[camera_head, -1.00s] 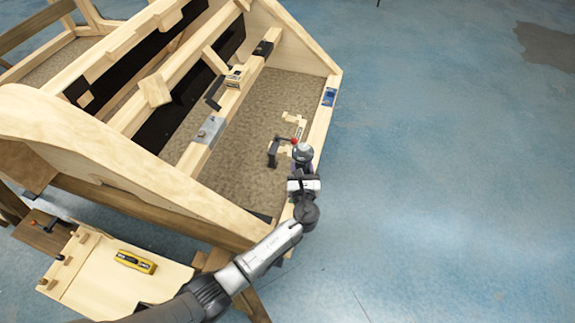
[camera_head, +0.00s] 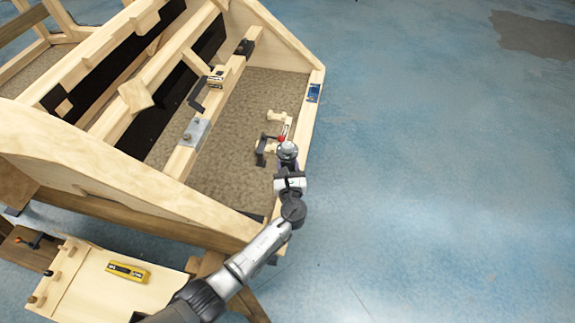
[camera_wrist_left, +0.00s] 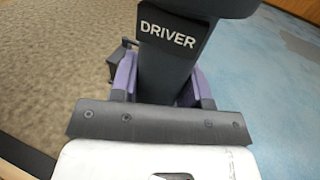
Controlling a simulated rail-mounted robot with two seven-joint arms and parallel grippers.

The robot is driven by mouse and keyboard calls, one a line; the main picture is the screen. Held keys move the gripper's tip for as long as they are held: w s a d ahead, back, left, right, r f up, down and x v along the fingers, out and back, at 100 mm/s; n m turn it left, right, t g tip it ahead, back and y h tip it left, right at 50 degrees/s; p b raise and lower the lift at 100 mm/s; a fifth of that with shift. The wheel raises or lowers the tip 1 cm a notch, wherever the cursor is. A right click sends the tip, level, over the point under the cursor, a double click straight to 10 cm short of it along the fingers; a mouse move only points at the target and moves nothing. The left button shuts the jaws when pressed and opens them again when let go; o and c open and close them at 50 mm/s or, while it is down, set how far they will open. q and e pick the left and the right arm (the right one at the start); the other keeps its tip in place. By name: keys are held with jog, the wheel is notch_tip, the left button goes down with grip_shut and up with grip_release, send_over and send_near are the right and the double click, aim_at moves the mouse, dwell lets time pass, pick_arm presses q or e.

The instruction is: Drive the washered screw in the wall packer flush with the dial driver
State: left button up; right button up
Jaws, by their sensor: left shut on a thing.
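My left gripper (camera_head: 289,168) is shut on the dial driver (camera_head: 288,149) above the right-hand rail of the wooden bodyframe. In the left wrist view the driver's dark body (camera_wrist_left: 168,60), lettered DRIVER, stands between the purple finger pads, and its top is cut off by the picture edge. Pale wooden pieces (camera_head: 277,116) lie just beyond the driver, with a black clamp (camera_head: 261,153) beside it on the left. I cannot make out the washered screw, nor tell which piece is the wall packer. The driver's tip is hidden. My right gripper is not in view.
The bodyframe's right rail (camera_head: 305,118) carries a small blue item (camera_head: 314,92). A grey metal plate (camera_head: 194,133) sits on the middle beam. A yellow tool (camera_head: 128,272) lies on a wooden board at lower left. The blue floor to the right is clear.

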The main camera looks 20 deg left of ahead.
pick_arm(q)
jog(key=shift+f+b, duration=1.35)
jog(key=shift+f, duration=0.3)
jog(key=shift+f+b, duration=0.8)
jog(key=shift+f, duration=0.3)
jog(key=shift+f, duration=0.15)
jog(key=shift+f, duration=0.1)
dwell(0.5)
jog(key=shift+f, duration=0.1)
dwell(0.7)
